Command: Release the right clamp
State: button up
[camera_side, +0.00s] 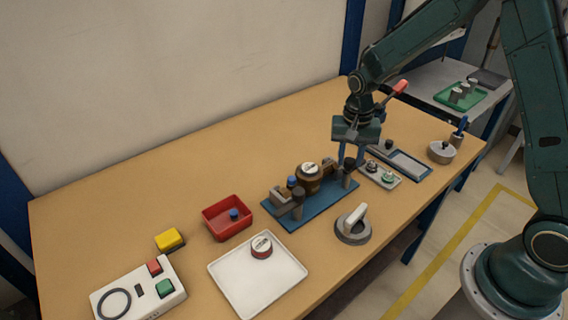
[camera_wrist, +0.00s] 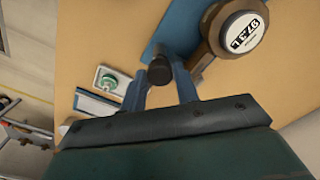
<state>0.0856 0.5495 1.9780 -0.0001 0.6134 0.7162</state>
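The blue fixture plate (camera_side: 312,212) holds a brown round meter (camera_side: 309,183) with a white face. The meter's face also shows in the wrist view (camera_wrist: 243,36). The right clamp (camera_side: 348,177) stands at the plate's right end, with a dark knob on top. A similar left clamp (camera_side: 297,204) stands at the other end. My gripper (camera_side: 351,159) points down over the right clamp. In the wrist view the clamp's dark knob (camera_wrist: 160,69) sits between my two blue fingertips, which look spread around it. Whether they touch it is hard to tell.
Right of the plate lie a small tray with round parts (camera_side: 380,174) and a blue-framed tray (camera_side: 408,165). A red bin (camera_side: 227,219), white tray (camera_side: 246,283) and button box (camera_side: 136,293) are left.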

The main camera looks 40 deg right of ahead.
aim_at(350, 160)
jog(key=o, duration=0.3)
jog(key=shift+r, duration=0.15)
notch_tip(350, 160, up, 14)
jog(key=shift+f, duration=0.2)
dwell(0.5)
dwell(0.3)
